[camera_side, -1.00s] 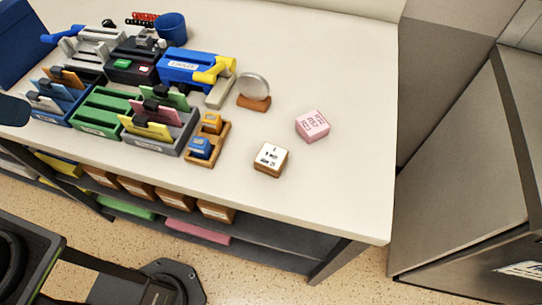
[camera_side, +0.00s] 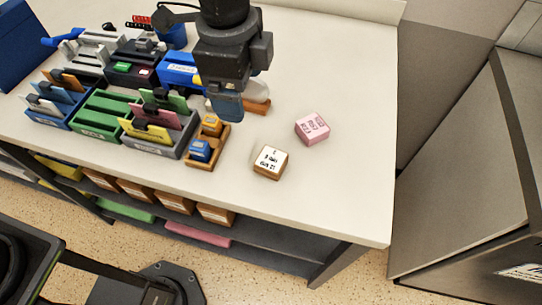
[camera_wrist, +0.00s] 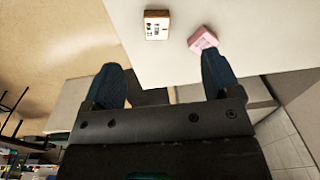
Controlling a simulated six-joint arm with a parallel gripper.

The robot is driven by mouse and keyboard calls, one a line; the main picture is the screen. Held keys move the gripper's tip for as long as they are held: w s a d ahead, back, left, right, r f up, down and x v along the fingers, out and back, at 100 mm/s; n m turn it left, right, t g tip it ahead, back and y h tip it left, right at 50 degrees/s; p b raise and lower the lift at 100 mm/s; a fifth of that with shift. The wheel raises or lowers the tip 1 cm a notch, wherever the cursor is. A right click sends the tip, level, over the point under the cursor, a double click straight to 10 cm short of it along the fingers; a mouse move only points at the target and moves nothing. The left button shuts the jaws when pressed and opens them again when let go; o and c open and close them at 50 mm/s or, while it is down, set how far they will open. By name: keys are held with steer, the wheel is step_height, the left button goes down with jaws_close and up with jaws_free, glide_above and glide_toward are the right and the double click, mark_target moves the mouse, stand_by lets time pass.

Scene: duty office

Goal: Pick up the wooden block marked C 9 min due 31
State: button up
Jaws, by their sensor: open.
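The wooden block (camera_side: 270,162) has a white top face with black print reading roughly "C 9 min due 31". It sits flat on the white table near its front edge, and it also shows at the top of the wrist view (camera_wrist: 157,25). My gripper (camera_side: 229,112) is above the table to the block's upper left, apart from it, and hides part of the round stand behind. In the wrist view my gripper (camera_wrist: 165,75) shows two blue fingers spread wide with nothing between them.
A pink block (camera_side: 312,128) stands close to the right of the wooden block. A small wooden tray (camera_side: 207,152) with blue and orange pieces lies to its left. Coloured card racks (camera_side: 98,112) and a blue machine (camera_side: 178,72) fill the left side. The table's right part is clear.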

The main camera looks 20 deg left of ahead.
mark_target(271, 159)
steer(key=d+f, duration=0.1)
steer(key=f, duration=0.3)
steer(key=d+f+m, duration=0.1)
steer(key=d+f, duration=0.1)
steer(key=f, duration=0.2)
steer(key=s+d+f+m, duration=0.1)
steer(key=d+f, duration=0.1)
steer(key=f, duration=0.2)
steer(key=shift+s, duration=0.1)
steer(key=shift+w+a+f, duration=0.1)
steer(key=shift+w+f, duration=0.05)
steer(key=shift+f, duration=1.15)
steer(key=shift+w+a+f, duration=0.1)
steer(key=shift+w+f, duration=0.05)
steer(key=shift+f, duration=1.15)
steer(key=c, duration=1)
steer(key=shift+r, duration=0.1)
